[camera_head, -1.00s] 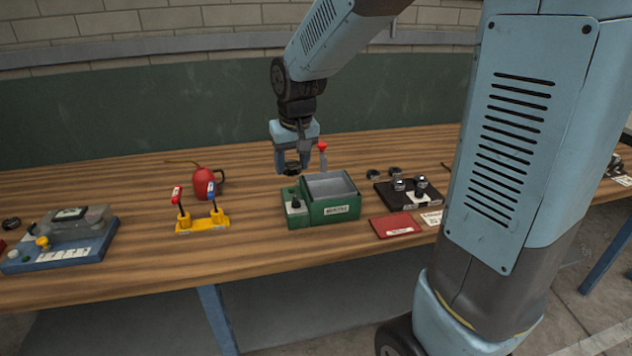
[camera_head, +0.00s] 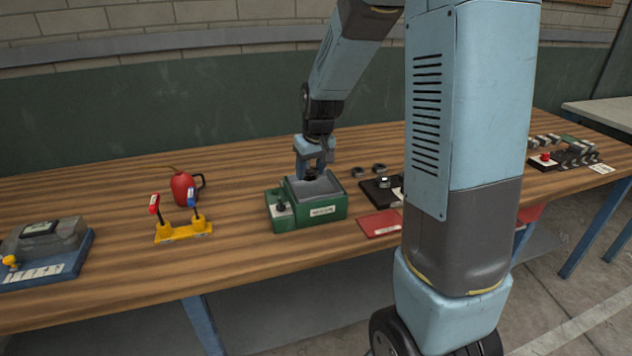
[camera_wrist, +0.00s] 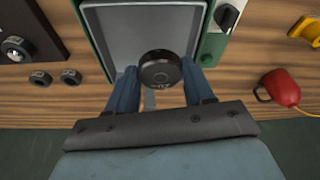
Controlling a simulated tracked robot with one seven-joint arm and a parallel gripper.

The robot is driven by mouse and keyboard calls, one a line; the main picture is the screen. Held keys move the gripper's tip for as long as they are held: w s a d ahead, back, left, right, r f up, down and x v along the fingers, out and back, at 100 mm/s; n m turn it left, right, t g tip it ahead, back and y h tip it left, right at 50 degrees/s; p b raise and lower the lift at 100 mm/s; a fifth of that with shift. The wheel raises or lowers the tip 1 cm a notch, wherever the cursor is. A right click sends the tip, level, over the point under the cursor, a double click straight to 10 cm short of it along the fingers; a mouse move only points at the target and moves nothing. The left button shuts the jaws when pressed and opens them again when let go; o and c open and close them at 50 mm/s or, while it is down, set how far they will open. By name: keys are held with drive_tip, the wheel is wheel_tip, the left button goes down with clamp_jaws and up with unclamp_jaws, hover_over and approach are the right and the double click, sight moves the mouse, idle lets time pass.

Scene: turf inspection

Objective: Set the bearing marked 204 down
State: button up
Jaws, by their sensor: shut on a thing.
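My gripper (camera_head: 315,167) is shut on a black round bearing (camera_wrist: 160,69), with one blue finger on each side of it in the wrist view. The mark on the bearing is too small to read. In the head view the bearing is a small dark shape (camera_head: 311,175) under the fingers. The green box (camera_head: 328,210) has a grey open tray (camera_wrist: 145,22) in its top. The bearing is over the near-gripper end of this tray in the wrist view. I cannot tell whether it touches the tray.
Two loose dark bearings, (camera_head: 357,172) and (camera_head: 379,167), lie on the wood behind a black stand (camera_head: 375,193). A red pad (camera_head: 380,223) lies before it. Bare bench lies between can and box.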

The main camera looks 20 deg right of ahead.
sight(315, 191)
drive_tip(key=shift+w+d+f, duration=0.2)
drive_tip(key=shift+d+f, duration=0.15)
drive_tip(key=shift+f, duration=0.15)
drive_tip(key=shift+w+d+f, duration=0.15)
drive_tip(key=shift+d+f, duration=0.15)
drive_tip(key=shift+f, duration=1.7)
drive_tip(key=shift+f, duration=0.1)
drive_tip(key=o, duration=1.2)
drive_tip(key=shift+w, duration=0.1)
